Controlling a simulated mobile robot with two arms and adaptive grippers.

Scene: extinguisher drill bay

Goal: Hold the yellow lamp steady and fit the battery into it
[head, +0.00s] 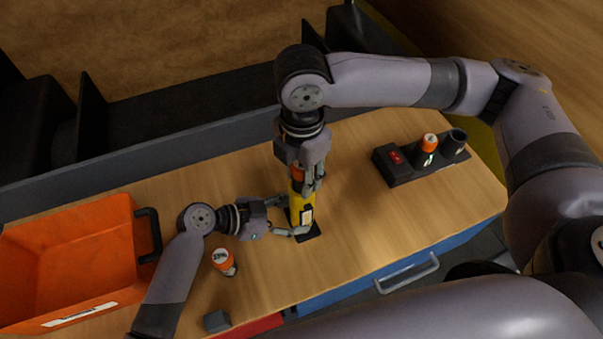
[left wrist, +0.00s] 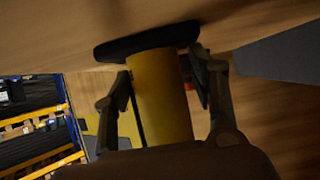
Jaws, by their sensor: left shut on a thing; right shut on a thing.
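The yellow lamp (head: 296,213) stands upright on its dark base near the middle of the table. My left gripper (head: 291,216) is shut around its body from the left; in the left wrist view the lamp (left wrist: 160,95) shows between both fingers. My right gripper (head: 309,186) points down over the lamp's top, shut on an orange-topped battery (head: 296,173). The fingers partly hide the battery and the lamp's mouth; I cannot tell how far in it sits.
A dark charger block with a red switch (head: 396,158) stands at the right; an orange-topped battery (head: 428,146) stands in it beside an empty-looking dark cup (head: 454,140). An orange crate (head: 85,250) is at the left. A small grey block (head: 216,320) lies near the front edge.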

